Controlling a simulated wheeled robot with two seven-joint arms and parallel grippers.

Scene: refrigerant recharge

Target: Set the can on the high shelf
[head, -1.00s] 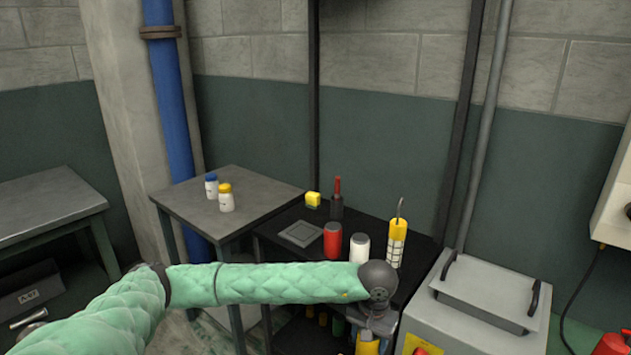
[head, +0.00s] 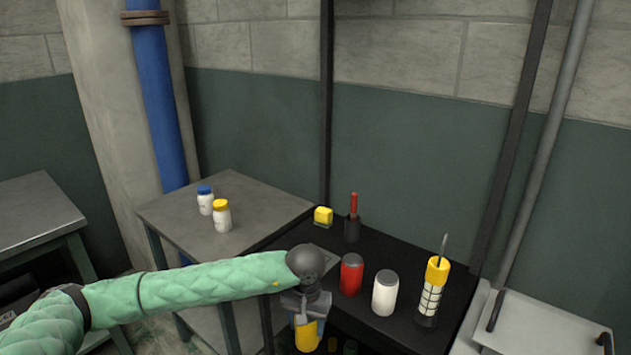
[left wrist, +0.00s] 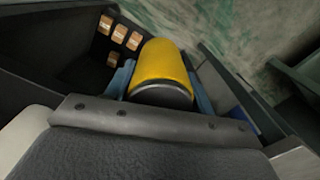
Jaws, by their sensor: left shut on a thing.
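My left gripper (head: 308,322) is shut on a yellow can (head: 306,338), held low at the front left edge of the black shelf. In the left wrist view the yellow can (left wrist: 162,70) sits between blue finger pads, its dark rimmed end toward the camera. The black shelf's top (head: 400,262) carries a red can (head: 351,275) and a white can (head: 385,293), right of my gripper. My wrist and arm cover part of the shelf's left front. My right gripper is not in view.
The shelf top also holds a yellow block (head: 323,215), a red-handled tool (head: 353,220) and a yellow-topped caged item (head: 432,290). A grey table (head: 260,215) with two small jars adjoins at left. A grey lidded box (head: 530,335) stands at right. Small orange boxes (left wrist: 119,33) show lower down.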

